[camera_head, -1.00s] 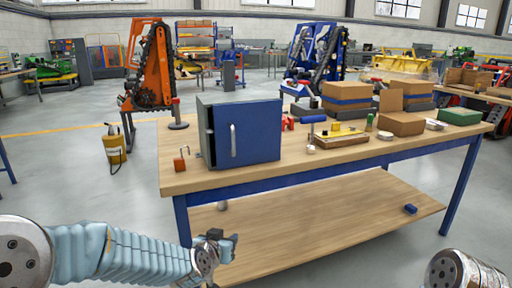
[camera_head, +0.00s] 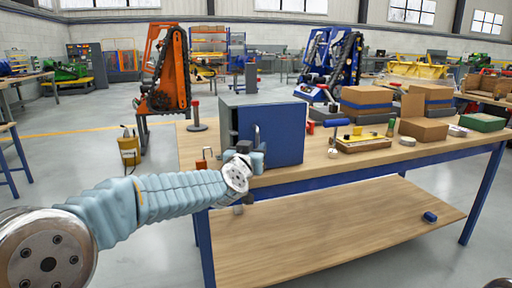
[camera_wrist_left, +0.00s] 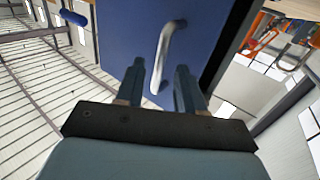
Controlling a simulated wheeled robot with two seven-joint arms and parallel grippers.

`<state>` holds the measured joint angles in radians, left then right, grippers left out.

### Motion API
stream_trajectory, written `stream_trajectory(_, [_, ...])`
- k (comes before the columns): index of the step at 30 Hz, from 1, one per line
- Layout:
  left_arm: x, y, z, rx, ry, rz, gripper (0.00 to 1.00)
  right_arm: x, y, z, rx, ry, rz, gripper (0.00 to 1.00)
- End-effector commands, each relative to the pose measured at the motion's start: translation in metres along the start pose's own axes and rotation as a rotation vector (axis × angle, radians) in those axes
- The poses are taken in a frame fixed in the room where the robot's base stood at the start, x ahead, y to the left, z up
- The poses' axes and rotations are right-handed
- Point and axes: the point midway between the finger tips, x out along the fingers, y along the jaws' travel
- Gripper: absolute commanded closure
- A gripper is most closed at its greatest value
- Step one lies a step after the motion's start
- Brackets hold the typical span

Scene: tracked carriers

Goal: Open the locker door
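The locker (camera_head: 228,122) is a grey box with a blue door (camera_head: 283,135), standing on the workbench. A dark strip shows along the door's left edge; I cannot tell whether the door is slightly ajar. Its pale vertical handle (camera_head: 257,136) is near that edge. My left gripper (camera_head: 250,152) is in front of the door at the handle's lower part. In the left wrist view, the curved handle (camera_wrist_left: 166,48) lies between the spread fingers of my left gripper (camera_wrist_left: 160,80), with gaps on both sides. My right gripper is out of view.
The wooden workbench top (camera_head: 320,172) has blue legs and a lower shelf (camera_head: 330,230) with a small blue block (camera_head: 430,217). A small orange-red item (camera_head: 207,154) sits left of the locker. Cardboard boxes (camera_head: 423,130) and a tool tray (camera_head: 360,144) stand to its right.

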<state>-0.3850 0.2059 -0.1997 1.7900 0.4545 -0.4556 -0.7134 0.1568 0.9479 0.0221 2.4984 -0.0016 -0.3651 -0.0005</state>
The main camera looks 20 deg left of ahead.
Motion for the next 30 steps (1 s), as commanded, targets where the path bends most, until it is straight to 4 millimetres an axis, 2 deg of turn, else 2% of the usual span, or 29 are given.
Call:
stream_trajectory(3, [0.014, 0.000, 0.000, 0.002, 0.001, -0.001, 0.62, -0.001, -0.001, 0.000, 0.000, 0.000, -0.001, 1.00])
stream_trajectory(6, [0.019, 0.000, 0.000, 0.001, 0.000, 0.000, 0.62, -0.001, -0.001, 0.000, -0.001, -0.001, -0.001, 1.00])
stream_trajectory(14, [0.021, 0.000, 0.000, 0.000, 0.000, 0.000, 0.62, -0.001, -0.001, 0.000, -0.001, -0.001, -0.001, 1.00])
stream_trajectory(22, [0.020, 0.000, 0.000, 0.000, 0.000, 0.000, 1.00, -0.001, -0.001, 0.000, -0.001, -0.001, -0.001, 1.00])
stream_trajectory(30, [0.020, 0.000, 0.000, 0.000, 0.000, 0.000, 1.00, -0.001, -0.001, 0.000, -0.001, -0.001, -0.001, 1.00])
